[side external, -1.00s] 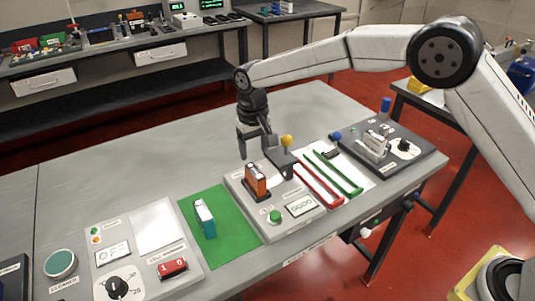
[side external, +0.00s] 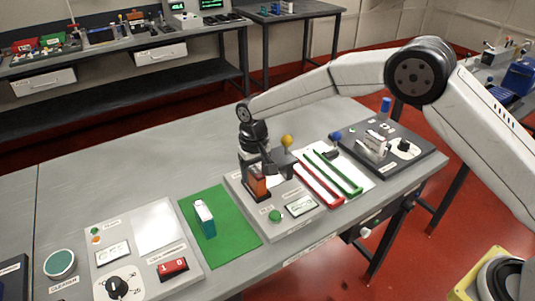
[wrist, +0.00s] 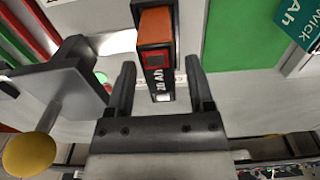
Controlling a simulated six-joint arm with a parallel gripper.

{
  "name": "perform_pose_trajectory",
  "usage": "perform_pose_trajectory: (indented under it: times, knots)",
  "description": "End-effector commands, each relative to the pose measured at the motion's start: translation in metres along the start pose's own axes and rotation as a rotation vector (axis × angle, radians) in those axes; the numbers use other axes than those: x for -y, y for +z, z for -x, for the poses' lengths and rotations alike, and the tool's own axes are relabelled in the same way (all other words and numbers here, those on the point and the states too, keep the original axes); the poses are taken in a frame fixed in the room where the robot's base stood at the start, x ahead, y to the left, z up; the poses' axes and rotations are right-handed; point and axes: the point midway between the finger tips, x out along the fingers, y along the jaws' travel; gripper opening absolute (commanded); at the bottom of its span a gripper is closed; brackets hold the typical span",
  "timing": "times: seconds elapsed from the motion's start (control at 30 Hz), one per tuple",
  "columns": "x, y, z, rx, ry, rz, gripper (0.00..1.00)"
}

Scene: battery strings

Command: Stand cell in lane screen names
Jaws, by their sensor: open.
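An orange and black cell (side external: 258,187) stands in the grey tester (side external: 243,201). In the wrist view the cell (wrist: 157,50) shows a label reading "20 Ah". My gripper (side external: 254,172) is open, with its fingers down around the cell's upper part; in the wrist view its fingers (wrist: 161,64) stand on either side of the cell with gaps. The tester's small screen (side external: 300,206) has green writing too small to read surely. A red lane (side external: 318,187) and a green lane (side external: 338,173) lie right of the tester, with no cell visible in them.
A white and teal cell (side external: 204,217) stands on the green mat (side external: 232,229). A yellow knob (side external: 287,141) on a grey lever part sits close beside my gripper. A dark panel (side external: 408,151) with a dial is at the right. The table behind the tester is clear.

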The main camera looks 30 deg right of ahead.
Motion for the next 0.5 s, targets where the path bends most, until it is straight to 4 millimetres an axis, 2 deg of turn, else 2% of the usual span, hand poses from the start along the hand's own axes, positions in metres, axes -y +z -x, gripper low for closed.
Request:
perform_pose_trajectory:
  times: [0.2,0.27,0.4,0.43,0.5]
  knots:
    - [0.0,-0.0001,0.0,0.0,0.0,0.0,0.68]
    - [0.0,-0.0001,0.0001,0.0,0.0,0.0,0.49]
    - [0.0,-0.0001,0.0002,0.0,0.0,0.0,0.04]
    - [0.0,-0.0001,0.0002,0.0,0.0,0.0,0.0]
    - [0.0001,-0.0005,0.001,-0.002,-0.001,0.0,0.0]
